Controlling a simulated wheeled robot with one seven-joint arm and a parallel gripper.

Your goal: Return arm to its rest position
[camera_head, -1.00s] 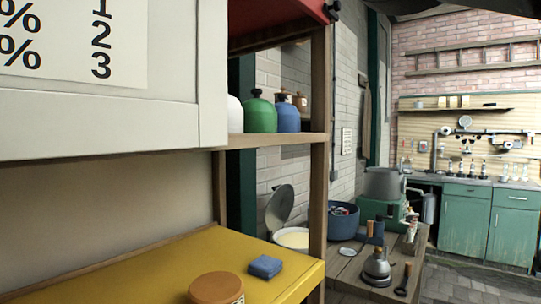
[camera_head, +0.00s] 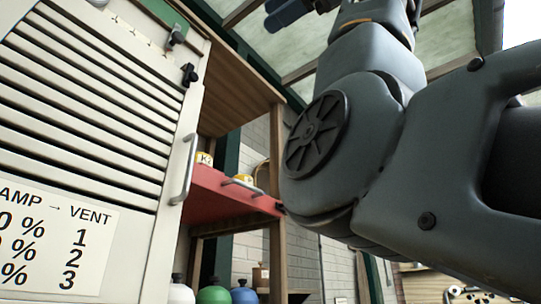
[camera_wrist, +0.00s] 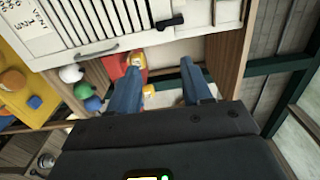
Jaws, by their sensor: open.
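My arm fills the right half of the head view, raised in front of the shelf. In the wrist view my gripper (camera_wrist: 160,88) shows its two blue fingers apart, with nothing between them that it holds. It points toward the red shelf (camera_wrist: 114,64) and the wooden shelf frame (camera_wrist: 228,55), apart from them as far as I can tell. In the head view, dark blue fingertips (camera_head: 290,14) show at the top edge.
A white slatted cabinet door (camera_head: 90,110) with a handle (camera_head: 187,170) stands at the left. The red shelf (camera_head: 225,192) holds yellow-labelled jars (camera_head: 204,159). White, green (camera_head: 214,293) and blue (camera_head: 244,294) bottles stand below. A yellow surface (camera_wrist: 25,98) shows in the wrist view.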

